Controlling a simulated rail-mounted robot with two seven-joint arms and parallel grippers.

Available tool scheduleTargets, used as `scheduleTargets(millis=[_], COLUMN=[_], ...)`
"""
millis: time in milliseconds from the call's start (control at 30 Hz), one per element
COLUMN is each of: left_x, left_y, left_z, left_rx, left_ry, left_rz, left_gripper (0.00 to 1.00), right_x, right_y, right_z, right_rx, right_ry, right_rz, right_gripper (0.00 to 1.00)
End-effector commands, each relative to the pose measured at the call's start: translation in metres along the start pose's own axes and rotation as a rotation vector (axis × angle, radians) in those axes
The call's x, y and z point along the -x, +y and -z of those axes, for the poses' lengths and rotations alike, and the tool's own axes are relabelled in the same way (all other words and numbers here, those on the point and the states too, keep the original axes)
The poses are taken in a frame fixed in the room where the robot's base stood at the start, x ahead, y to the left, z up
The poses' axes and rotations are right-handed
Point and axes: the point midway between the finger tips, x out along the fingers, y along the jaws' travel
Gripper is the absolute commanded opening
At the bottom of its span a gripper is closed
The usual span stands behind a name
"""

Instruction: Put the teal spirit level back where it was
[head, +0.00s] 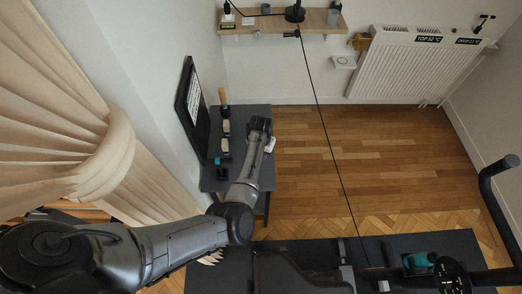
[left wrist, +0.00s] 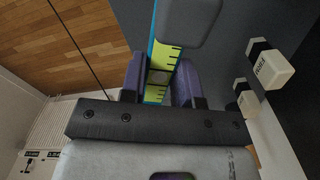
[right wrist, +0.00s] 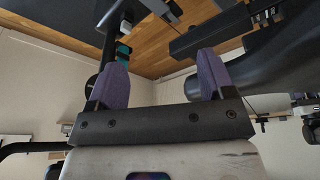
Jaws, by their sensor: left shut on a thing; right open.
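My left gripper (head: 260,124) is over the dark side desk (head: 243,113) in the head view. In the left wrist view its fingers (left wrist: 160,78) are shut on a strip with a teal edge and a yellow-green face with black tick marks, which appears to be the teal spirit level (left wrist: 165,55). In the head view the gripper mostly hides it. I cannot tell whether it touches the desk. My right gripper (right wrist: 160,68) is open and empty in the right wrist view, away from the side desk.
Pale blocks, one marked FREE (left wrist: 262,70), stand on the side desk beside the left gripper. A dark panel (head: 190,110) leans by the wall. A teal item (head: 420,260) lies on the dark front table (head: 375,245). A wooden shelf (head: 280,20) and radiator (head: 418,65) are behind.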

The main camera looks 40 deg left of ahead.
Motion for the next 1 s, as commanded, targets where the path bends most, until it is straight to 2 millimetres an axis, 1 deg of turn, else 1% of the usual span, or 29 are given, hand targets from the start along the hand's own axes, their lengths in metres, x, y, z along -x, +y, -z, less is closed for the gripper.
scheduleTargets(millis=[33, 100, 600, 800, 1000], left_x=[0.004, -0.009, -0.055, -0.068, -0.077], left_y=[-0.001, -0.001, 0.0, -0.001, 0.0], left_z=[-0.001, -0.001, -0.001, -0.001, -0.001], left_rx=[0.0, 0.0, -0.001, 0.001, 0.0], left_ry=[-0.002, -0.003, -0.002, -0.002, -0.002], left_rz=[0.001, 0.001, 0.001, 0.002, 0.001], left_gripper=[0.03, 0.03, 0.03, 0.03, 0.03], right_x=[0.008, 0.0, -0.024, -0.028, -0.031], right_y=[0.0, 0.0, -0.001, -0.001, 0.0], right_z=[0.002, 0.0, -0.008, -0.009, -0.01], right_rx=[-0.001, -0.001, -0.001, 0.0, 0.002], right_ry=[0.0, 0.003, -0.001, -0.001, -0.001], right_rz=[0.001, 0.001, 0.001, 0.0, -0.002], right_gripper=[0.75, 0.75, 0.75, 0.75, 0.75])
